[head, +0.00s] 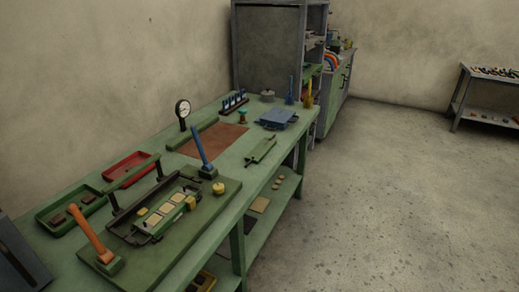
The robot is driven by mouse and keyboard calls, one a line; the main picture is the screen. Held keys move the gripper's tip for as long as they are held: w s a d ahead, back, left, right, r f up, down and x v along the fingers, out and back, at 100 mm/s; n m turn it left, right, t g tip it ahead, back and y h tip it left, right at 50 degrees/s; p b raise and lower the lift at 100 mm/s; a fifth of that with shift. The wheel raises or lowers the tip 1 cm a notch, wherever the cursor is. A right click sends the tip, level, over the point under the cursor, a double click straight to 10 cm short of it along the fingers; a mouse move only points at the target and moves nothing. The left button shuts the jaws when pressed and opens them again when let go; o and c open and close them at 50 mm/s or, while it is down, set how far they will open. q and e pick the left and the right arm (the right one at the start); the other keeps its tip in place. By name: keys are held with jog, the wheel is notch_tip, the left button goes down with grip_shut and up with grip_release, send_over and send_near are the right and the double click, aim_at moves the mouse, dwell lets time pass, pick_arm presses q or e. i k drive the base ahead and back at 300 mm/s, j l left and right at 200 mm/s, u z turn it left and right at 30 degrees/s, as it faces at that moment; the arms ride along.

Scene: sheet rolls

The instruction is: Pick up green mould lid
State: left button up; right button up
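A flat green plate with small tabs at its ends, which looks like the green mould lid (262,150), lies on the green workbench (225,142) near its right edge. An open green mould (162,217) with several cream rectangles in it sits in a dark frame at the near end of the bench. Neither of my grippers is in view, and nothing is seen touching the lid.
A blue slab (276,118) lies behind the lid, and a reddish-brown mat (213,140) lies to its left. A blue lever (202,150) and an orange lever (90,234) stick up nearer. A red tray (127,168) is at the left. The floor right of the bench is clear.

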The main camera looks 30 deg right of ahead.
aim_at(258, 154)
jog(key=i+l+u, duration=0.1)
jog(key=l, duration=0.25)
jog(key=i+l, duration=0.25)
jog(key=i+l+u, duration=0.15)
jog(key=l, duration=0.35)
jog(key=i+l+u, duration=0.1)
jog(key=l, duration=0.25)
jog(key=i, duration=0.1)
